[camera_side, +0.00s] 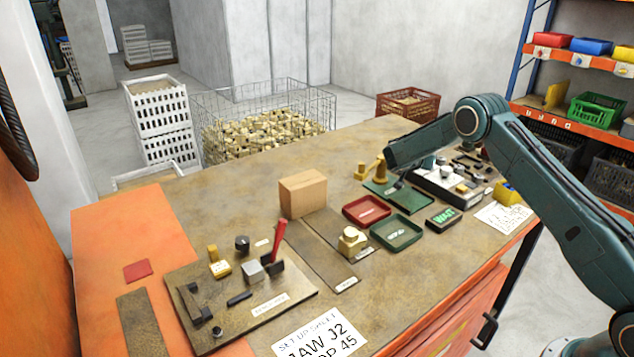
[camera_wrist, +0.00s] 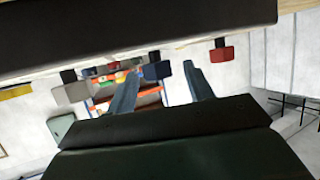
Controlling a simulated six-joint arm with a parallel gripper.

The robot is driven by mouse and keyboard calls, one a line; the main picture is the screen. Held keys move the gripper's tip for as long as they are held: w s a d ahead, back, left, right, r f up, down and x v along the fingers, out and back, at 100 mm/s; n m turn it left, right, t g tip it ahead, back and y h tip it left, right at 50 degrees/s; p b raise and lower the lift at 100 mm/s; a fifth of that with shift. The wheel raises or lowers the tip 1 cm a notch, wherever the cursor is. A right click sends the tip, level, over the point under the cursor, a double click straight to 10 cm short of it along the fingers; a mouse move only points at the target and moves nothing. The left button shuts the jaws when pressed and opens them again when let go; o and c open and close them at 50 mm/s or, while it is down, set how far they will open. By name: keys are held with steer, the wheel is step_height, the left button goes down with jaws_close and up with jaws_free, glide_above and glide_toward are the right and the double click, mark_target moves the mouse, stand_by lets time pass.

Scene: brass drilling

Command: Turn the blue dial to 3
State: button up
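My gripper (camera_wrist: 163,68) shows its two fingers apart in the wrist view, with nothing held between them. A small blue block-like piece (camera_wrist: 157,71) with a dark mount appears between and beyond the fingers, nearer the left one. I cannot tell whether it is the blue dial, and no dial numbers are legible. In the side view my arm reaches in from the right and ends above the bench (camera_side: 245,165), near a green mat (camera_side: 411,199). The fingertips are not clear there. No blue dial can be made out on the bench in that view.
A black-and-white device (camera_side: 437,181) is partly hidden by my arm. Red (camera_side: 367,211) and green (camera_side: 397,233) trays, a display block (camera_side: 443,218), a cardboard box (camera_side: 303,193) and a fixture board with an upright red lever (camera_side: 278,240) stand on the bench.

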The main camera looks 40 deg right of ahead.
steer(key=shift+a, duration=0.1)
steer(key=v, duration=1.3)
steer(key=shift+a+r, duration=0.25)
